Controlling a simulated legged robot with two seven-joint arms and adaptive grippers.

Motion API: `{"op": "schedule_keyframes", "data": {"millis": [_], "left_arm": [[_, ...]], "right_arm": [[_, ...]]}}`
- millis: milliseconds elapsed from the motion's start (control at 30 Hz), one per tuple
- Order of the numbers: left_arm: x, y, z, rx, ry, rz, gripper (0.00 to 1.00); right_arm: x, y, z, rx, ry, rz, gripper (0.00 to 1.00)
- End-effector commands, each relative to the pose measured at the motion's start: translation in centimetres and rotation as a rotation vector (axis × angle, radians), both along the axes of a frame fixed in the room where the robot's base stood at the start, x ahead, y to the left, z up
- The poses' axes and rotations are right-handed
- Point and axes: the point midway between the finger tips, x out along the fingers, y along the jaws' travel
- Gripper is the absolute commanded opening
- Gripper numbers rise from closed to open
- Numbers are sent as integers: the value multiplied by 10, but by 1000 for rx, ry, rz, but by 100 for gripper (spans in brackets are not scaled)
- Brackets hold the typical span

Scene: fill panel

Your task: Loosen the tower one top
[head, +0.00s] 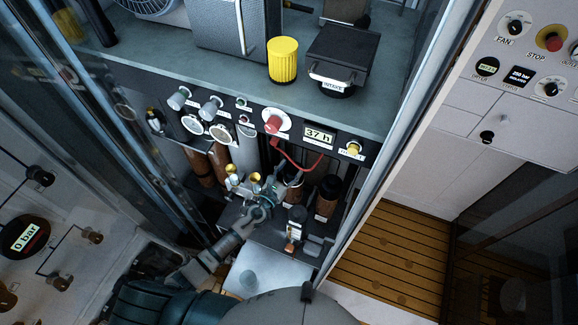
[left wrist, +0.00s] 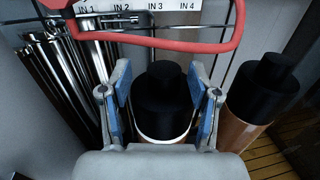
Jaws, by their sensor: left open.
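A tower with a black stepped top (left wrist: 163,95) stands between the blue-padded fingers of my left gripper (left wrist: 160,82) in the left wrist view. The fingers are open on either side of the top, and I cannot tell whether they touch it. A white ring shows under the top. A second tower with a black top (left wrist: 265,85) and copper-brown body stands to the right; a black-topped tower also shows in the head view (head: 328,195). In the head view my left gripper (head: 283,187) reaches into the cabinet below the panel. I cannot read a tower number. My right gripper is not visible.
A red hose (left wrist: 160,45) loops just above the fingers. A panel with gauges, a red knob (head: 273,122) and a "37 h" display (head: 319,135) overhangs the towers. Metal tubes (left wrist: 75,75) stand at left. A yellow filter (head: 282,60) stands on the shelf above.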

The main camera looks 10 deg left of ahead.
Motion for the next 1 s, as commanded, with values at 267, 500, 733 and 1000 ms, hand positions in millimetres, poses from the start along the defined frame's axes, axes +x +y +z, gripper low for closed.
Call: {"op": "schedule_keyframes", "data": {"millis": [267,500,733,1000], "left_arm": [[1,-2,0,0,0,0,12],[1,0,1,-3,0,5,1],[0,0,3,-5,2,75,1],[0,-4,4,-5,6,274,1]], "right_arm": [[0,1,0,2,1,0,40],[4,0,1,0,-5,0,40],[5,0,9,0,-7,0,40],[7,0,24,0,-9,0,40]]}}
